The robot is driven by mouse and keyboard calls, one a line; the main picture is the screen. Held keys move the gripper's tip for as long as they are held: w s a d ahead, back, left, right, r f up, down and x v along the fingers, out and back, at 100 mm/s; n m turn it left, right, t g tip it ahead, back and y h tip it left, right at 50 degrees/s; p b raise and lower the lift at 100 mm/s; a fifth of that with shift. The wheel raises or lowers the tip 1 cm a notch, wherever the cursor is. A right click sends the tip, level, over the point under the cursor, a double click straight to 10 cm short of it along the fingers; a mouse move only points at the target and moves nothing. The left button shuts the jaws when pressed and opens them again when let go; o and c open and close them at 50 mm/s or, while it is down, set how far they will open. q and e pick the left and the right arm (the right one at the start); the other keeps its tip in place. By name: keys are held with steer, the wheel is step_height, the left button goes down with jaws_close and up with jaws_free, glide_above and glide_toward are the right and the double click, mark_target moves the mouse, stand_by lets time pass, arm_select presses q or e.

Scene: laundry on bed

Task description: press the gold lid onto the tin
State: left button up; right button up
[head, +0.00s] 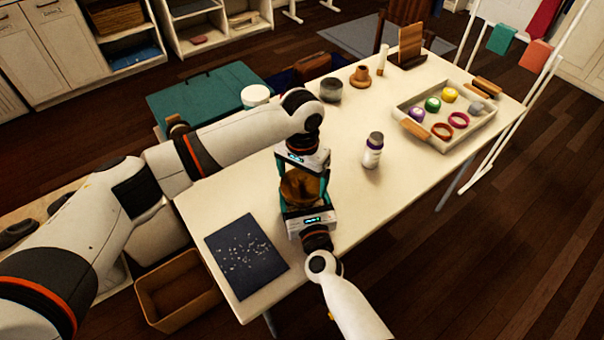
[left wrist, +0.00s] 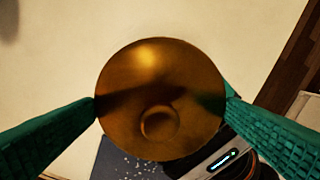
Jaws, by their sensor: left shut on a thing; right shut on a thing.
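The gold lid (left wrist: 160,97) is round and shiny with a small knob, and fills the middle of the left wrist view. My left gripper (head: 303,178) is shut on it, with a teal finger at either side. In the head view the lid (head: 300,184) shows as a brown-gold round thing between my two grippers, over the table's near edge region. My right gripper (head: 303,200) comes from below and faces the left one, shut on the tin. The tin is mostly hidden under the lid and between the fingers. I cannot tell whether lid and tin touch.
A dark speckled mat (head: 246,256) lies on the white table (head: 335,205) at the near left. A white bottle (head: 373,152) stands right of my grippers. A tray (head: 466,140) with several coloured items is at the far right. A grey bowl (head: 330,90) stands behind.

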arm_select(q)
steer(key=shift+f, duration=0.6)
stand_by(0.3)
steer(key=o, duration=0.6)
steer(key=shift+o, duration=0.2)
step_height(320, 180, up, 12)
arm_select(e)
steer(key=o, duration=1.3)
steer(key=shift+c, duration=0.2)
